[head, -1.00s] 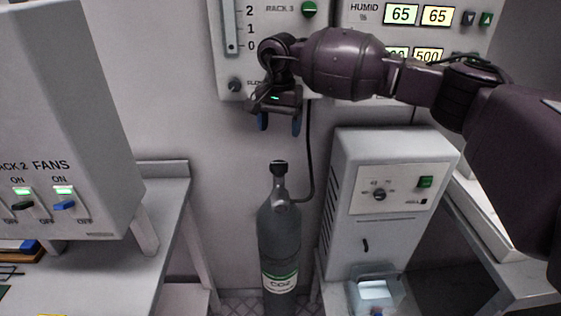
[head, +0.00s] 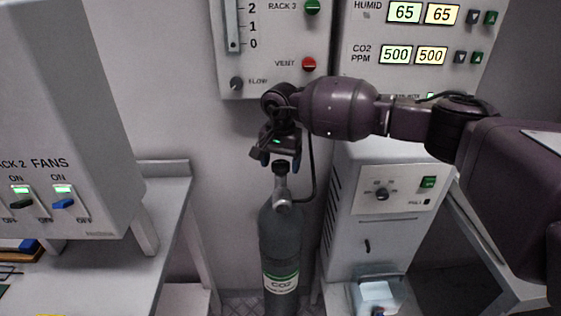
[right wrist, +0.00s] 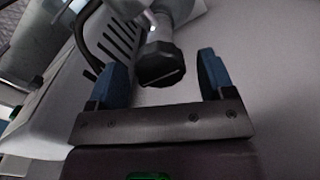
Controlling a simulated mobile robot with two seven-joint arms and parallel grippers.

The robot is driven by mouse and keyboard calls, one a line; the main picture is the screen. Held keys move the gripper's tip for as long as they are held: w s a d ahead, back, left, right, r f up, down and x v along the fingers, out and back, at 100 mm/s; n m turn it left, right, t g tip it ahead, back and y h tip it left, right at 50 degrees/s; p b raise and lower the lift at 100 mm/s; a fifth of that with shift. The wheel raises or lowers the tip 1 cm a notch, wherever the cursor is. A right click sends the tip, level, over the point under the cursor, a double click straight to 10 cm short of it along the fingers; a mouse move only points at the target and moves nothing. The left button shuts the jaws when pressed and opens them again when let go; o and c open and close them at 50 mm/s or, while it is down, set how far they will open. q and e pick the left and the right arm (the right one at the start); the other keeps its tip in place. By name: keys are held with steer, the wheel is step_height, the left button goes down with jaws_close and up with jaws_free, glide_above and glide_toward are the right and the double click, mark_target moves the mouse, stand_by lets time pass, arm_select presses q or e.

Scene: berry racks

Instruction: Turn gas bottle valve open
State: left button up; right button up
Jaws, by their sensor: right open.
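The dark CO2 gas bottle (head: 279,238) stands upright on the floor against the wall. Its black valve knob (head: 280,167) sits on top of a grey valve body (head: 282,190). My right gripper (head: 280,162) points down at the knob, with its blue fingers on either side of it in the head view. In the right wrist view the black knob (right wrist: 160,64) lies between the open blue fingers (right wrist: 163,80), near their tips, with a gap to each finger. The gripper is open and holds nothing. My left gripper is not in view.
A black hose (head: 312,170) runs from the valve up the wall. A grey cabinet (head: 385,190) stands to the right. A bench (head: 120,255) and fan panel (head: 55,130) are on the left. A gas panel (head: 275,60) hangs above.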

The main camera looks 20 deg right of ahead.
steer(key=c, duration=0.9)
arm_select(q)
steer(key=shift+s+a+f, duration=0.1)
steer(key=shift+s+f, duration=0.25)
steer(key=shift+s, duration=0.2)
